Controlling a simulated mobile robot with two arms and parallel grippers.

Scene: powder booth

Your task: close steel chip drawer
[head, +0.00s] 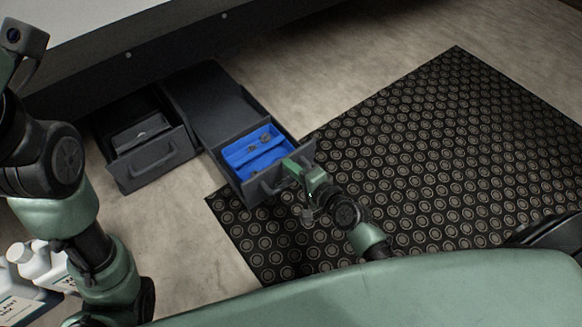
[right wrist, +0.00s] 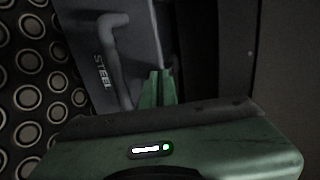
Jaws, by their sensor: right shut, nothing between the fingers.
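The steel chip drawer (head: 233,175) stands pulled out, with a blue liner (head: 240,152) inside that holds a few small dark pieces. In the right wrist view, its grey front (right wrist: 90,50) carries the word STEEL and a bar handle (right wrist: 112,60). My right gripper (head: 294,166) is shut and empty at the right end of the drawer front. In the right wrist view its closed fingertips (right wrist: 157,80) are beside the handle, close to the front panel; I cannot tell whether they touch it. My left arm shows at the left, but its fingers are out of view.
A second drawer (head: 152,160) to the left also stands open, with a grey tray inside. Both sit under a dark bench (head: 130,55). A black patterned mat (head: 420,130) covers the floor at right. White bottles (head: 35,265) stand at lower left.

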